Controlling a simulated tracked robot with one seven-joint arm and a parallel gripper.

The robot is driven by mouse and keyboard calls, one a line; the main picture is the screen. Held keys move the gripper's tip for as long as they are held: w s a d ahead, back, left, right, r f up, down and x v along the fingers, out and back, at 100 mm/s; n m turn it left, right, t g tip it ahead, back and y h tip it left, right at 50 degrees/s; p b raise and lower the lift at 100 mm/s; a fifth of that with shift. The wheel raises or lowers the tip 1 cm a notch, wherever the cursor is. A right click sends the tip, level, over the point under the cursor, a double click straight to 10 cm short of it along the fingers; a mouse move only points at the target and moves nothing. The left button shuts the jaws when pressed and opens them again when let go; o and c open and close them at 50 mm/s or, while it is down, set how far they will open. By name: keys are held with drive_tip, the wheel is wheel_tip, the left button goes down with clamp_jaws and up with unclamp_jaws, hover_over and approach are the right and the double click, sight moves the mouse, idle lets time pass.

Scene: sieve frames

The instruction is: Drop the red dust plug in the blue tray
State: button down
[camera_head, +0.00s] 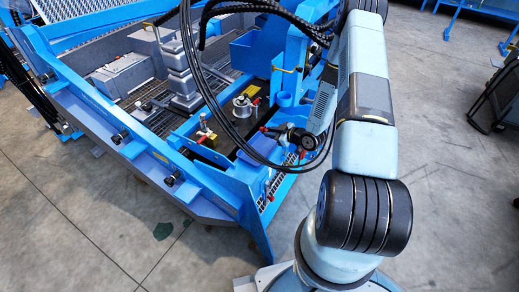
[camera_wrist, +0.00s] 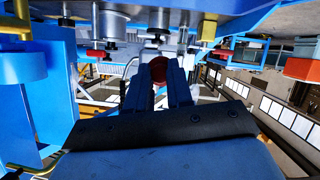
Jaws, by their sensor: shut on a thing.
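In the wrist view, my gripper (camera_wrist: 159,75) is closed, with its two dark fingers on either side of a dark red round plug (camera_wrist: 159,67). The plug sits between the fingertips, and its far side is hidden. In the head view I cannot make out the fingertips or the plug. An open blue box (camera_head: 256,52) at the back of the blue frame may be the blue tray, but I cannot tell for sure. The plug's height above anything below is not clear.
The blue sieve frame (camera_head: 190,160) has a long side rail with black knobs. Inside stand grey blocks (camera_head: 180,75), a silver cylinder (camera_head: 242,107) and a yellow block (camera_head: 211,140). Black hoses loop near my arm. In the wrist view, red-handled fittings (camera_wrist: 97,53) are close. Grey floor lies clear in front.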

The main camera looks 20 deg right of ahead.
drive_tip(key=shift+f, duration=1.8)
drive_tip(key=c, duration=0.9)
unclamp_jaws()
drive_tip(key=v, duration=1.3)
drive_tip(key=shift+s+d+r, duration=0.1)
drive_tip(key=shift+s+d, duration=0.1)
drive_tip(key=shift+s, duration=0.05)
drive_tip(key=shift+r, duration=0.1)
